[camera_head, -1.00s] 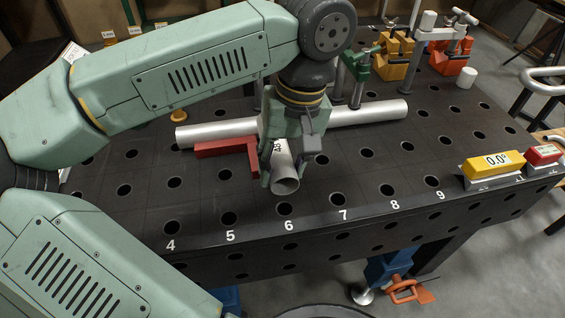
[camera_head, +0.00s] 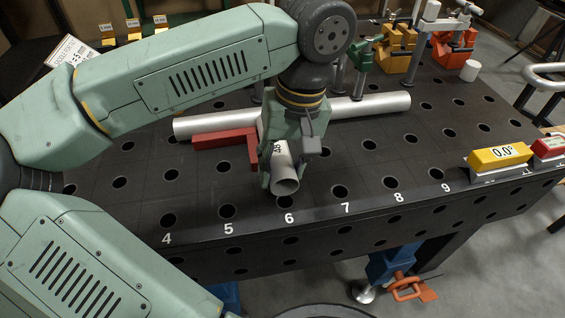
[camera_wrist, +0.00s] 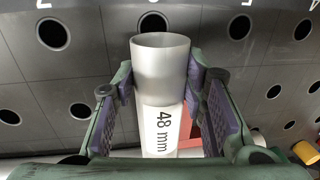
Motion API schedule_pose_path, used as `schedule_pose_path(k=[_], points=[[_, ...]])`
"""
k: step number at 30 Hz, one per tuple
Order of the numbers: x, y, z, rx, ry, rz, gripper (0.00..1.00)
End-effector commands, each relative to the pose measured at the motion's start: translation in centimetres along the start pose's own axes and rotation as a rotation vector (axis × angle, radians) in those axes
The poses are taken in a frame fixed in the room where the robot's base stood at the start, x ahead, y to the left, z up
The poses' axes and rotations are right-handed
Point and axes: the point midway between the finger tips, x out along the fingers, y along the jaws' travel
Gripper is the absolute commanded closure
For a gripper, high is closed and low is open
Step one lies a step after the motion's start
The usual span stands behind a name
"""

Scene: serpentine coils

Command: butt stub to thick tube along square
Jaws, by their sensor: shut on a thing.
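The stub is a short silver tube marked 48 mm (camera_head: 286,180), also seen in the wrist view (camera_wrist: 163,70). My gripper (camera_head: 281,176) is shut on its sides, with one finger pad along each side in the wrist view (camera_wrist: 164,88). Its open mouth faces the table's front edge. The thick tube (camera_head: 372,107) is a long silver tube lying across the table behind my gripper. The red square (camera_head: 222,138) lies against or close to the thick tube, left of the stub. My gripper hides the stub's far end and any gap to the tube.
The black table (camera_head: 370,180) is full of round holes, with numbers along its front edge. Green (camera_head: 362,58), orange-yellow (camera_head: 396,50) and red-orange (camera_head: 453,48) clamps stand at the back. A yellow angle gauge (camera_head: 499,156) sits at right. The table's front middle is clear.

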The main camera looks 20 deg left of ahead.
Motion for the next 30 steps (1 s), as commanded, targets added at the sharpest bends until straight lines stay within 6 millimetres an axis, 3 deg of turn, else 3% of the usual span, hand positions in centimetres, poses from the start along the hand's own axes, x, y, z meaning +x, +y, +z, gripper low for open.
schedule_pose_path(k=[30], points=[[1.4,0.3,0.0,0.0,0.001,0.001,1.0]])
